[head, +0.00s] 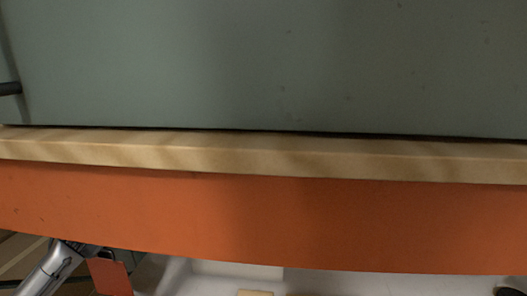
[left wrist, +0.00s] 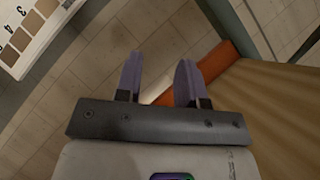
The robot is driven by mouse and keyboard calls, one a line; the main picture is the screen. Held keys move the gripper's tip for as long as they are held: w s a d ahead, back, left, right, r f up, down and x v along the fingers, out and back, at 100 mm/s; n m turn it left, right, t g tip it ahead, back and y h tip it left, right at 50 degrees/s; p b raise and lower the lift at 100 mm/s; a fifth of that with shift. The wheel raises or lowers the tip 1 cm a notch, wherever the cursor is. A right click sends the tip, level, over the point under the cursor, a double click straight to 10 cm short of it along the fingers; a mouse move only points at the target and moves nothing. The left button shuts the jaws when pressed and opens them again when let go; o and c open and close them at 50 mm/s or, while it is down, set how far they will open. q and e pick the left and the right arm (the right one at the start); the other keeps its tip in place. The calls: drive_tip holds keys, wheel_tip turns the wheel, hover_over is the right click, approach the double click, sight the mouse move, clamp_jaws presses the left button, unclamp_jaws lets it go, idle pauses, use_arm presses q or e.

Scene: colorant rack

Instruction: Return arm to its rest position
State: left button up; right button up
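My left gripper (left wrist: 158,82) fills the middle of the left wrist view. Its two purple-grey fingers stand apart with nothing between them, and tiled floor and an orange edge show beyond. In the head view, part of my arm (head: 52,272) shows at the bottom left, below the orange panel; no gripper fingers can be made out there. My right gripper is in neither view.
A grey-green surface (head: 260,60) fills the top of the head view, above a pale wooden edge (head: 260,155) and an orange panel (head: 260,215). In the left wrist view, a numbered white board (left wrist: 38,52) lies upper left and a brown wooden surface (left wrist: 275,110) right. Tiled floor (left wrist: 85,60) shows between.

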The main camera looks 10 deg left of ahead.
use_arm(q)
drive_tip(key=s+d+f+t+h+p, duration=0.15)
drive_tip(key=s+d+f, duration=0.3)
drive_tip(key=d, duration=0.45)
drive_tip(key=s+d+f+h+p, duration=0.3)
drive_tip(key=s+d, duration=0.2)
drive_tip(key=d, duration=0.3)
drive_tip(key=s+d+f+n+g+h+p, duration=0.1)
drive_tip(key=s+d+f+g+p, duration=0.15)
drive_tip(key=s+f, duration=0.6)
drive_tip(key=s+d+f+n+g+h+p, duration=0.1)
drive_tip(key=s+d+f+g+p, duration=0.15)
drive_tip(key=s+f, duration=0.65)
drive_tip(key=s+d+f+n+g+h+p, duration=0.1)
drive_tip(key=s+d+f+g+p, duration=0.2)
drive_tip(key=s, duration=1)
wheel_tip(320, 180, down, 8)
drive_tip(key=b, duration=0.8)
drive_tip(key=shift+a+f+g, duration=0.2)
drive_tip(key=shift+a+g, duration=0.05)
drive_tip(key=shift+g, duration=0.2)
